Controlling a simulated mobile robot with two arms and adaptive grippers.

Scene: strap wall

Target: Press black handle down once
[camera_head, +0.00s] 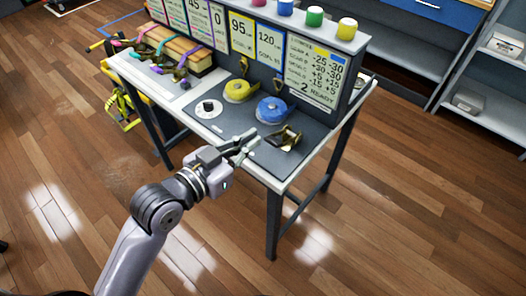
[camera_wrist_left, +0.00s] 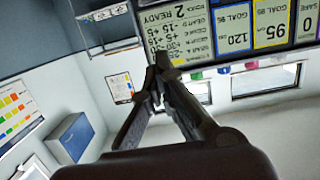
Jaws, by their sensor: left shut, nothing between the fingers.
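A small ratchet device (camera_head: 285,138) with black and brass-coloured parts lies on the dark mat near the table's front right corner. Its black handle is too small to make out clearly. My left gripper (camera_head: 250,146) is just left of the device, over the mat's front edge, shut and empty. I cannot tell whether it touches the device. In the left wrist view the shut fingers (camera_wrist_left: 157,84) point at the sign wall, and the device does not show. My right gripper is not in view.
A blue strap roll (camera_head: 272,110) and a yellow strap roll (camera_head: 238,91) lie behind the gripper on the dark mat (camera_head: 232,120). A white disc with a black knob (camera_head: 208,108) is to the left. A sign wall (camera_head: 315,72) rises behind.

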